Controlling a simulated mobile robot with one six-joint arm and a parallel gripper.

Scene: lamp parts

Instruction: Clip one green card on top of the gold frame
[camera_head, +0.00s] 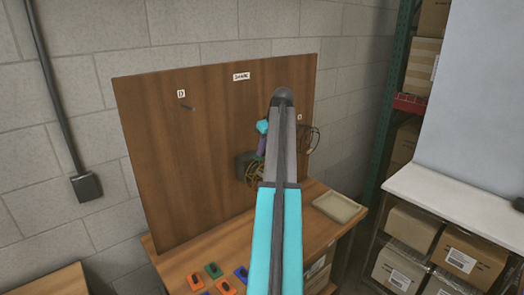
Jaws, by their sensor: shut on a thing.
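A green card (213,271) lies flat on the wooden bench, with a small dark clip-like part on it. The gold frame (252,175) shows as thin curved gold wires beside a dark grey block in front of the upright wooden board. My arm runs up the middle of the view and hides much of this area. My gripper (257,163) is at the end of the purple wrist, close to the gold wires and mostly hidden. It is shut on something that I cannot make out.
Orange cards (195,281) and a blue card (241,273) lie near the green one. A shallow beige tray (318,202) is on the bench's right. Dark wire frames (313,138) hang on the board's right. A shelf with cardboard boxes (462,258) stands right.

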